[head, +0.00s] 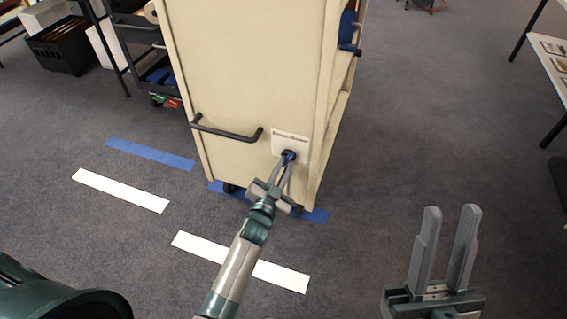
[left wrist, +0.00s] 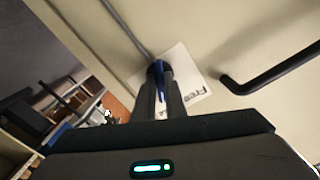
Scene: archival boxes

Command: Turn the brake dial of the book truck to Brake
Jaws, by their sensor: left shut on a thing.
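The cream book truck (head: 240,80) stands upright on the carpet, its end panel facing me. A white label plate (head: 291,146) is low on the right of that panel, with a dial (head: 290,155) on it that is mostly covered by my fingers. My left gripper (head: 287,162) is shut on the dial; in the left wrist view the fingers (left wrist: 161,85) hold its blue grip (left wrist: 160,75). The label (left wrist: 195,92) shows tilted there, with "Free" readable; the rest is hidden. My right gripper (head: 447,235) is open and empty over the floor at right.
A black handle (head: 226,131) sticks out of the panel left of the dial. Blue (head: 150,154) and white (head: 120,190) tape strips lie on the carpet. A dark cart (head: 140,50) stands behind left; a table (head: 550,50) is at far right.

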